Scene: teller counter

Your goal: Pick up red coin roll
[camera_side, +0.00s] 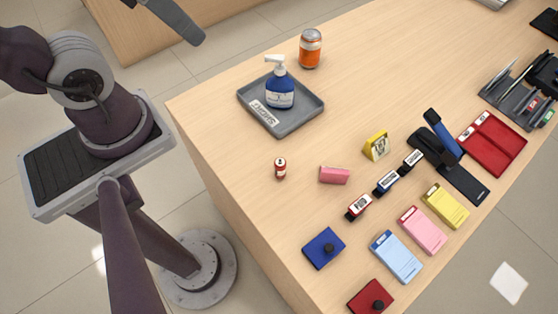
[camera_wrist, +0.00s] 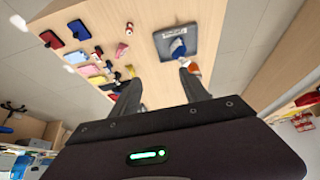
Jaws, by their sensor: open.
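The red coin roll (camera_side: 280,169) is a small red cylinder with a pale label, standing upright on the wooden counter in the side view. It is left of a pink block (camera_side: 334,175) and in front of the grey tray (camera_side: 294,124). In the wrist view the red coin roll (camera_wrist: 129,29) is small, near the top, left of the tray (camera_wrist: 205,48). My gripper (camera_wrist: 158,73) is open and empty in the wrist view, its two dark fingers spread. It is well apart from the roll.
A blue pump bottle (camera_side: 280,92) stands on the tray, with an orange can (camera_side: 310,48) behind it. Stamps, a yellow block (camera_side: 376,145), ink pads (camera_side: 324,248) and note pads crowd the right and front. The counter's left edge is near the roll.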

